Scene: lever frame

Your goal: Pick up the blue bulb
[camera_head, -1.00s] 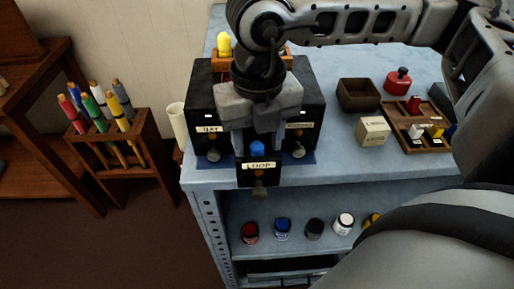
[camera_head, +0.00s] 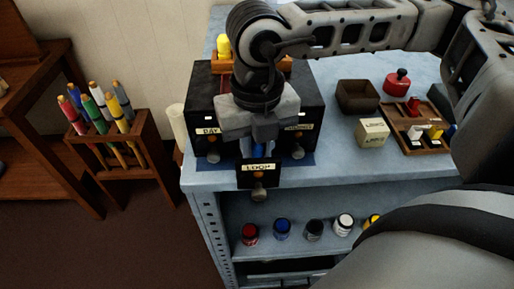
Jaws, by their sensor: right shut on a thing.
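The blue bulb (camera_head: 258,151) shows as a small blue patch just above the box labelled LOOP (camera_head: 259,181), at the front of the black lever frame (camera_head: 202,97). My right gripper (camera_head: 259,149) reaches down from above, in front of the frame, and is shut on the blue bulb. The fingers hide most of the bulb, so I cannot tell whether it is clear of the LOOP box. My left gripper is not in view.
A yellow bulb (camera_head: 223,46) stands on top behind the frame. To the right on the blue bench (camera_head: 340,166) are a dark open box (camera_head: 358,96), a cream box (camera_head: 372,132) and a wooden tray (camera_head: 396,121). Small pots, including a blue one (camera_head: 282,229), stand on the shelf below.

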